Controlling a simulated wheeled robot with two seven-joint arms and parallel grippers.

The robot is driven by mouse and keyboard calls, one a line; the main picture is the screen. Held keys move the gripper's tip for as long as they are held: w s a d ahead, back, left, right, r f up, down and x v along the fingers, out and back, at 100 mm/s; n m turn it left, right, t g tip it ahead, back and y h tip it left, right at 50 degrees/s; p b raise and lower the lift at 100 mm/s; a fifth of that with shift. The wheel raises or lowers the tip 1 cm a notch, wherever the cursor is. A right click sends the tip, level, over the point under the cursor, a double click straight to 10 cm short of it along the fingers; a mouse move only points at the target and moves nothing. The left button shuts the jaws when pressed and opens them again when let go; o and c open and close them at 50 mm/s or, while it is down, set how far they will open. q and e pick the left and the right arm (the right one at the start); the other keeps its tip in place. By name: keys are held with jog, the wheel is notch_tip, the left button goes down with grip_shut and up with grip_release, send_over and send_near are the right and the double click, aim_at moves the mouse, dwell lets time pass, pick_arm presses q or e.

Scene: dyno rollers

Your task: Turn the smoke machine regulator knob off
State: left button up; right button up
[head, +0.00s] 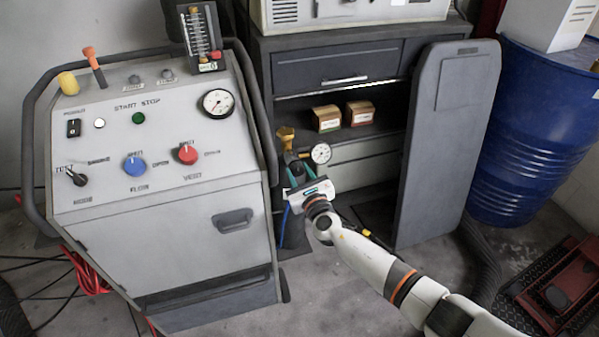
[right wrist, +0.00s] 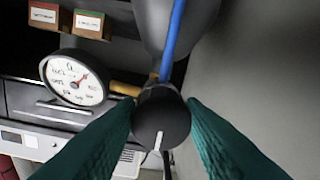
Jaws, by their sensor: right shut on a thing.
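The regulator knob (right wrist: 161,115) is a black round knob with a white pointer line, in the middle of the right wrist view. The line points down, slightly to the left, in that view. My right gripper (head: 299,173) is at the regulator, its two green fingers on either side of the knob and shut on it. The regulator's gauge (head: 320,153) stands beside the gripper; the gauge also shows in the right wrist view (right wrist: 76,78). In the head view the knob itself is hidden by the gripper. My left gripper is not in view.
A grey control cabinet (head: 170,240) with knobs and a side rail stands close on the left. Behind are a dark workbench (head: 345,70) with two small boxes and a leaning grey panel (head: 450,150). A blue drum (head: 530,130) stands at the right.

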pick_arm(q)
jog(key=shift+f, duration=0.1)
pick_arm(e)
jog(key=shift+f, duration=0.1)
jog(key=o, duration=1)
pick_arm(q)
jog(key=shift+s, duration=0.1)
pick_arm(e)
jog(key=shift+d, duration=0.1)
